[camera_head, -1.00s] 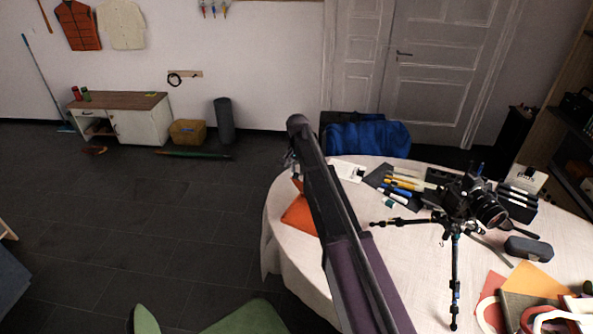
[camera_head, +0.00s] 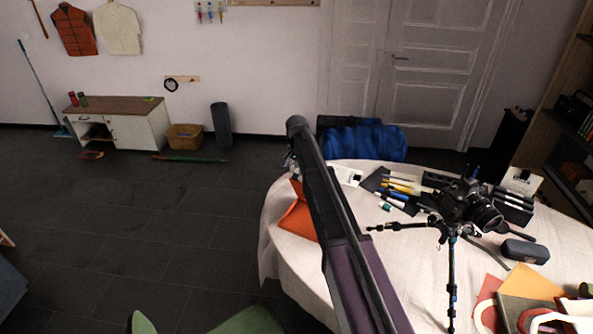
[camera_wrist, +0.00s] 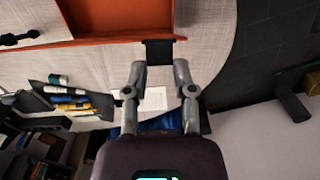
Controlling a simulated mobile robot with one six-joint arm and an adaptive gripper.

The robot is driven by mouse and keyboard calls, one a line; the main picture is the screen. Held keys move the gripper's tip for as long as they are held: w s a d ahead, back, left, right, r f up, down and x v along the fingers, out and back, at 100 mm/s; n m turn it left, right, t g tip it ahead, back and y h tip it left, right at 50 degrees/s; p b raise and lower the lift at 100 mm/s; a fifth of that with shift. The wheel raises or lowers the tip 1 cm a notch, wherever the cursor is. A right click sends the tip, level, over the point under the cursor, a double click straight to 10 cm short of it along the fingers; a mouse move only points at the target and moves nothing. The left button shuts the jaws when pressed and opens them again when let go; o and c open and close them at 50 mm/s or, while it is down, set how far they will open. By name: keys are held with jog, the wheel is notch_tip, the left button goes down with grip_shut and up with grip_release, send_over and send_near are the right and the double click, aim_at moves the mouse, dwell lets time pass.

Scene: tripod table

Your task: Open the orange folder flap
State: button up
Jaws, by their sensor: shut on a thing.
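The orange folder (camera_head: 299,220) lies near the left edge of the round table in the head view, partly hidden behind my arm. In the wrist view the orange folder (camera_wrist: 92,42) is at the top, with a bright orange edge strip and a darker brown-orange panel above it. A small black tab (camera_wrist: 158,52) sits at the folder's edge, between my fingertips. My gripper (camera_wrist: 158,68) is shut on this tab, its two fingers on either side. In the head view my arm hides the fingertips. How far the flap is lifted cannot be told.
A camera on a small tripod (camera_head: 453,240) stands right of my arm on the white-clothed table (camera_head: 400,285). Markers (camera_head: 398,188), a dark glasses case (camera_head: 525,251) and more folders (camera_head: 530,283) lie around it. A blue bag (camera_head: 365,139) is behind the table. The floor at left is mostly clear.

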jog(key=shift+w, duration=0.1)
jog(key=shift+w+d+r+p, duration=0.15)
jog(key=shift+w+d, duration=0.25)
jog(key=shift+w, duration=0.15)
jog(key=shift+w+d+r+p, duration=0.15)
jog(key=shift+w+d, duration=0.2)
jog(key=shift+w, duration=0.15)
jog(key=shift+w+d, duration=0.1)
jog(key=shift+w, duration=0.1)
jog(key=shift+w+d+r, duration=0.1)
jog(key=shift+w+d, duration=0.55)
jog(key=shift+w, duration=0.35)
jog(key=shift+w+d, duration=0.1)
jog(key=shift+w, duration=0.1)
dwell(0.4)
jog(key=shift+w+d, duration=0.65)
jog(key=shift+w, duration=0.35)
jog(key=shift+w+d, duration=0.1)
jog(key=shift+w, duration=0.1)
